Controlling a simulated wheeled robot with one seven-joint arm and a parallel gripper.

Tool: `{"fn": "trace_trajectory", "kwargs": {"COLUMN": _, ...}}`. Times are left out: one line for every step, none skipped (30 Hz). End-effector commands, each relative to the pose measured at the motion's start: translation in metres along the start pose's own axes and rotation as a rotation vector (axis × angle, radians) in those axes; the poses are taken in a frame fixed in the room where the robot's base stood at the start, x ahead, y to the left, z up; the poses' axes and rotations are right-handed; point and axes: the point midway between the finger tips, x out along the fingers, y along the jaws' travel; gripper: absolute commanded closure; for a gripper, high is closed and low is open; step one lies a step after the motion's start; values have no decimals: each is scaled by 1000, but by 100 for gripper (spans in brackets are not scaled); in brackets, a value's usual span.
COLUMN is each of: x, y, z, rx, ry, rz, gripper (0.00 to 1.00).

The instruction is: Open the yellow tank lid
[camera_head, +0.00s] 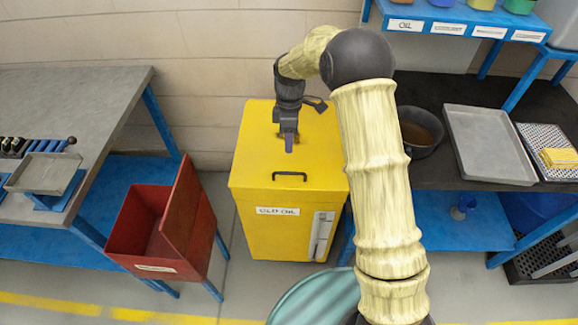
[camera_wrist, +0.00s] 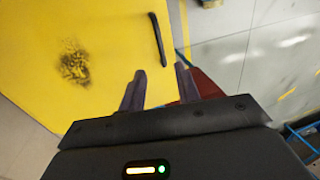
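The yellow tank (camera_head: 265,240) stands against the wall, with an "OLD OIL" label on its front. Its yellow lid (camera_head: 255,150) lies flat and shut on top. A black bar handle (camera_head: 290,175) is near the lid's front edge; it also shows in the wrist view (camera_wrist: 157,40), beyond my fingertips. My gripper (camera_head: 289,145) is over the lid, behind the handle and apart from it. In the wrist view my gripper (camera_wrist: 160,78) is open, with nothing between its two fingers. A dark stain (camera_wrist: 73,65) marks the lid; my gripper partly hides the lid in the head view.
A red bin (camera_head: 165,225) with a raised flap stands left of the tank, near a grey workbench (camera_head: 90,95). A dark bench on the right holds a round pan (camera_head: 420,130) and a grey tray (camera_head: 488,145). A teal round object (camera_head: 315,298) is in front.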

Motion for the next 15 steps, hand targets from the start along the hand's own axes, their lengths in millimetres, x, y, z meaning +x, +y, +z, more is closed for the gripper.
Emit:
{"fn": "trace_trajectory", "kwargs": {"x": 10, "y": -1, "z": 0, "rx": 0, "ry": -2, "rz": -4, "gripper": 67}}
{"fn": "trace_trajectory", "kwargs": {"x": 15, "y": -1, "z": 0, "rx": 0, "ry": -2, "rz": -3, "gripper": 67}}
{"fn": "trace_trajectory", "kwargs": {"x": 22, "y": -1, "z": 0, "rx": 0, "ry": -2, "rz": -4, "gripper": 67}}
{"fn": "trace_trajectory", "kwargs": {"x": 28, "y": -1, "z": 0, "rx": 0, "ry": -1, "rz": -3, "gripper": 67}}
{"fn": "trace_trajectory", "kwargs": {"x": 33, "y": -1, "z": 0, "rx": 0, "ry": -2, "rz": -4, "gripper": 67}}
{"fn": "trace_trajectory", "kwargs": {"x": 40, "y": -1, "z": 0, "rx": 0, "ry": -1, "rz": -3, "gripper": 67}}
{"fn": "trace_trajectory", "kwargs": {"x": 45, "y": -1, "z": 0, "rx": 0, "ry": -1, "rz": -3, "gripper": 67}}
{"fn": "trace_trajectory", "kwargs": {"x": 50, "y": -1, "z": 0, "rx": 0, "ry": -1, "rz": -3, "gripper": 67}}
{"fn": "trace_trajectory", "kwargs": {"x": 58, "y": -1, "z": 0, "rx": 0, "ry": -1, "rz": -4, "gripper": 67}}
{"fn": "trace_trajectory", "kwargs": {"x": 63, "y": -1, "z": 0, "rx": 0, "ry": -1, "rz": -3, "gripper": 67}}
{"fn": "trace_trajectory", "kwargs": {"x": 68, "y": -1, "z": 0, "rx": 0, "ry": -1, "rz": -3, "gripper": 67}}
{"fn": "trace_trajectory", "kwargs": {"x": 75, "y": -1, "z": 0, "rx": 0, "ry": -1, "rz": -4, "gripper": 67}}
{"fn": "trace_trajectory", "kwargs": {"x": 80, "y": -1, "z": 0, "rx": 0, "ry": -1, "rz": -3, "gripper": 67}}
{"fn": "trace_trajectory", "kwargs": {"x": 84, "y": -1, "z": 0, "rx": -1, "ry": -1, "rz": -3, "gripper": 67}}
{"fn": "trace_trajectory", "kwargs": {"x": 89, "y": -1, "z": 0, "rx": -1, "ry": 0, "rz": -2, "gripper": 67}}
